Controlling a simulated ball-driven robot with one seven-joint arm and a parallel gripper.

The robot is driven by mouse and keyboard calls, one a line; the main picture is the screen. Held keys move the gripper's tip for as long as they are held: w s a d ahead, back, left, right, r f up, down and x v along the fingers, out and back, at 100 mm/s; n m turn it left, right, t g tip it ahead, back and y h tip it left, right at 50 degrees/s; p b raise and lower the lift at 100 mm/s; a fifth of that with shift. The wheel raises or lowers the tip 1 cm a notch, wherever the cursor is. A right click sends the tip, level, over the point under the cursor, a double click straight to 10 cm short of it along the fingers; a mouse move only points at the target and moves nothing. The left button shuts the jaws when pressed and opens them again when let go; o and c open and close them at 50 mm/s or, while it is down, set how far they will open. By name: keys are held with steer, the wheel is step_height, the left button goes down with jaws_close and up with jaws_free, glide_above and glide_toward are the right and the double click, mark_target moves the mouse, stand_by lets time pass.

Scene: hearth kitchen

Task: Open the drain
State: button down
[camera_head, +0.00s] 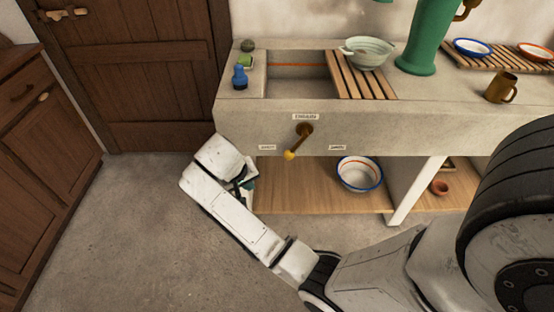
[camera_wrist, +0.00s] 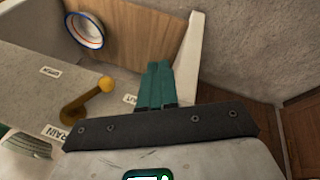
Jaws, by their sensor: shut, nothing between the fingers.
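The brass drain lever (camera_head: 299,141) is on the front face of the stone sink counter, under a DRAIN label (camera_head: 306,117). Its yellow knob (camera_head: 289,155) points down and to the left, toward the left label (camera_head: 267,147); another label (camera_head: 337,147) is at the right. In the wrist view the lever (camera_wrist: 78,103) is left of my gripper, and the near label (camera_wrist: 130,99) reads "UT", partly hidden. My gripper (camera_wrist: 156,82) has teal fingers held together, empty and apart from the knob. In the head view my gripper (camera_head: 248,186) is low and left of the lever, partly hidden by my wrist.
The sink basin (camera_head: 300,88) is open, with a slatted wooden board (camera_head: 362,82) and green bowl (camera_head: 366,52) at its right. Below, a wooden shelf (camera_head: 310,190) holds a white bowl (camera_head: 359,174). Floor is clear at the left, beside brown cabinets (camera_head: 40,140).

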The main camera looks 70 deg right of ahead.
steer(key=w+d+r+m+h+b, duration=0.1)
steer(key=d+r, duration=0.1)
steer(key=d, duration=0.3)
steer(key=w+d+r+m+g+h, duration=0.1)
steer(key=w+d+r+m, duration=0.1)
steer(key=d, duration=0.3)
steer(key=shift+w+d+r+m+g+b, duration=0.25)
steer(key=shift+r+m+g+b, duration=0.1)
steer(key=shift+r, duration=0.2)
steer(key=shift+s+d+f+b, duration=0.25)
steer(key=shift+s+d+f, duration=0.6)
steer(key=shift+d+f, duration=0.55)
steer(key=shift+s+d+f+b, duration=0.2)
steer(key=shift+s+d+f, duration=0.75)
steer(key=shift+f, duration=0.7)
steer(key=shift+s+d+f+b, duration=0.25)
steer(key=shift+s+d+f, duration=0.45)
steer(key=shift+d+f, duration=0.75)
steer(key=shift+a, duration=0.1)
steer(key=shift+f, duration=0.2)
